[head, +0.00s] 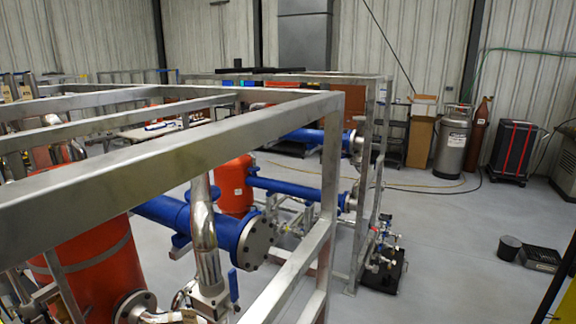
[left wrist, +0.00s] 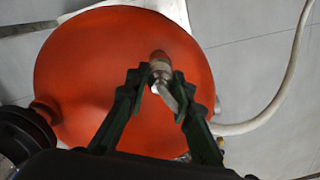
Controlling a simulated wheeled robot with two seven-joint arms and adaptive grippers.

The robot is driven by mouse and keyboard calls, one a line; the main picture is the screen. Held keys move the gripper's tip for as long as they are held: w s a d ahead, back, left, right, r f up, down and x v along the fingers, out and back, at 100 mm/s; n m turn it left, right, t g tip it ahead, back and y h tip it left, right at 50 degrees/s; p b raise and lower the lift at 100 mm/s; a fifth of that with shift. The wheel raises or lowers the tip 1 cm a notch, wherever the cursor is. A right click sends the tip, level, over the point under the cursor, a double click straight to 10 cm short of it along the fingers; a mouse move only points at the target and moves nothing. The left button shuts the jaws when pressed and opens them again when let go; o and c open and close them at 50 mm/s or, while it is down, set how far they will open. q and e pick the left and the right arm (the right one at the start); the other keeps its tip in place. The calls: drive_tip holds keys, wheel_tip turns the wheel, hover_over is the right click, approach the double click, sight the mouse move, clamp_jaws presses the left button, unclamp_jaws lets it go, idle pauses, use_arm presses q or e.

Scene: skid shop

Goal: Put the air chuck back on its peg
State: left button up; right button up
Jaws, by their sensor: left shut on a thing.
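In the left wrist view my left gripper (left wrist: 158,82) has its two dark green fingers closed on a small metal fitting, which looks like the air chuck (left wrist: 161,67). The fitting is silvery with a darker round end, held between the fingertips. A large orange-red rounded tank (left wrist: 85,70) fills the view behind it; I cannot tell how far away it is. I cannot make out the peg in either view. Neither gripper shows in the head view, and my right gripper is not in view.
A pale hose (left wrist: 288,85) curves beside the tank; whether it joins the fitting is unclear. In the head view a grey steel skid frame (head: 180,150) crosses the foreground, around blue pipes (head: 285,187) and orange vessels (head: 235,187). Open grey floor (head: 450,240) lies to the right.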

use_arm(q)
drive_tip(key=shift+r+p, duration=0.6)
drive_tip(key=shift+r, duration=1.05)
drive_tip(key=shift+r+p, duration=0.3)
drive_tip(key=shift+r, duration=0.65)
